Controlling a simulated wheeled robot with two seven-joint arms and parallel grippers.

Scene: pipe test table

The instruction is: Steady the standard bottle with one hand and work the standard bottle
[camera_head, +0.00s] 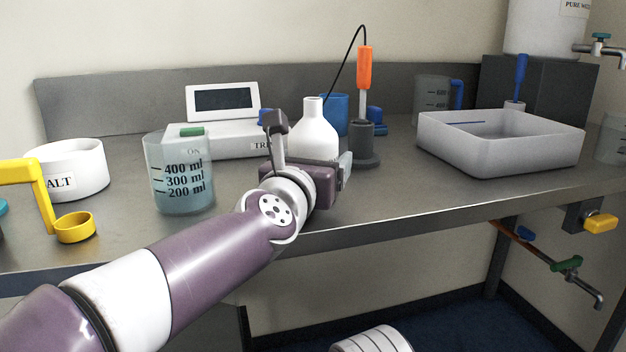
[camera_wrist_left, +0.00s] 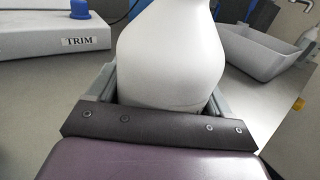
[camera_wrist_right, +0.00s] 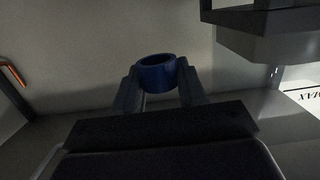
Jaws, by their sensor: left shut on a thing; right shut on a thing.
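The white standard bottle (camera_head: 313,133) stands upright on the bench in the head view, its narrow neck bare with no cap on it. My left gripper (camera_head: 342,170) is shut on the bottle's lower body from the front. The bottle (camera_wrist_left: 170,55) fills the middle of the left wrist view between the two fingers; its top is cut off there. My right gripper (camera_wrist_right: 160,82) is outside the head view. In its wrist view it is shut on a small blue round cap (camera_wrist_right: 157,74), hollow side showing.
A beaker (camera_head: 180,175) of liquid and a TRIM-labelled instrument (camera_head: 222,103) stand left of the bottle. A probe holder (camera_head: 364,150) and blue cup (camera_head: 335,112) stand close right and behind. A white tray (camera_head: 500,160) is farther right; bench between is clear.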

